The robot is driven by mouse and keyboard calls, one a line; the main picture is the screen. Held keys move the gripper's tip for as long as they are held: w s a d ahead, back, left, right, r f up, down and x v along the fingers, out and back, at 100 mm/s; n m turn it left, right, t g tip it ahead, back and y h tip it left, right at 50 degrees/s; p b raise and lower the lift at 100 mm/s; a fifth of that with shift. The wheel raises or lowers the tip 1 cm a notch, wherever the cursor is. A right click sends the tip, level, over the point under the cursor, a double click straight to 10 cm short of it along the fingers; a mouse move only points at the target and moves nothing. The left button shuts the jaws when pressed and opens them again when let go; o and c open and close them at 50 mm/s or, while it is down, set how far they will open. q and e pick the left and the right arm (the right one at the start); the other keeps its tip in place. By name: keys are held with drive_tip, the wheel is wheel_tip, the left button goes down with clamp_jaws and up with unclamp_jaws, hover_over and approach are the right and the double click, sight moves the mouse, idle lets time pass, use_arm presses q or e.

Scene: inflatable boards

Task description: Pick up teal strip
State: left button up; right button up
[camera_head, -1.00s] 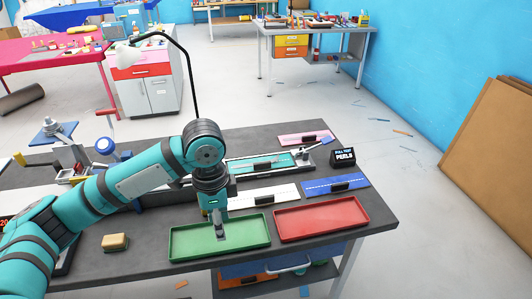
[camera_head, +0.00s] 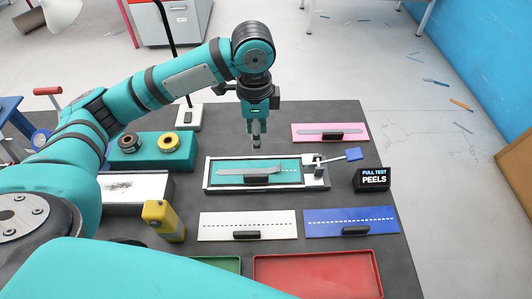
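The teal strip (camera_head: 286,167) lies flat in a white-framed fixture (camera_head: 212,173) on the dark bench. It has a dashed white line, a grey band across it and a black block near its front edge. A clamp with a blue handle (camera_head: 353,154) stands at the fixture's right end. My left gripper (camera_head: 256,146) points down behind the strip's far edge, apparently above the bench and apart from the strip. Its fingers look narrow and close together from this side, and the gap between them cannot be made out. My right gripper is not in view.
A pink board (camera_head: 306,129), a white board (camera_head: 218,228) and a blue board (camera_head: 383,220) lie around the fixture. A red tray (camera_head: 290,267) and a partly hidden green tray (camera_head: 228,263) are in front. A yellow-topped tool (camera_head: 160,215) stands left.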

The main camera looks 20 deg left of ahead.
use_arm(q)
wheel_tip(320, 180, down, 6)
drive_tip(key=p, duration=0.1)
hover_over(258, 175)
wheel_tip(258, 175, down, 5)
drive_tip(key=shift+r, duration=0.15)
drive_tip(key=shift+f, duration=0.6)
wheel_tip(258, 175, down, 4)
drive_tip(key=shift+d+f+p, duration=0.1)
drive_tip(key=shift+p, duration=0.85)
drive_tip(key=shift+f, duration=0.5)
clamp_jaws()
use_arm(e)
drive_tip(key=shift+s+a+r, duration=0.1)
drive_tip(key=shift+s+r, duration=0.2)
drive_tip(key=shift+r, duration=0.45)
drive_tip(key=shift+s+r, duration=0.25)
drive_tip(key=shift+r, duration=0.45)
